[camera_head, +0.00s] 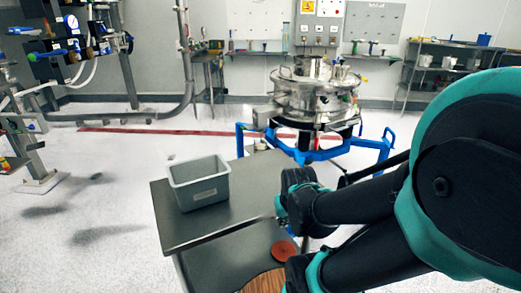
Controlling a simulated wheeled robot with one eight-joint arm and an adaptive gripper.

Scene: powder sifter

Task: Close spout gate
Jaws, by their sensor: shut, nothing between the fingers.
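The powder sifter (312,98) is a round, shiny steel drum on a blue frame (330,154), beyond the dark table. A box-like steel outlet (264,116) sticks out on its left side and may be the spout. I cannot make out a gate on it or whether one is open or shut. Small green and yellow parts show at the drum's right side. My dark and teal arm reaches in from the right, between the camera and the sifter's lower right. I cannot make out my gripper's fingers; the arm's links may hide them.
A grey bin (198,183) stands on the dark table (222,228), left of my arm. A reddish-brown disc (284,251) lies near the table's front. Pipework (125,117) stands at the left, and a shelf bench (440,68) at the back right. Floor left of the table is open.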

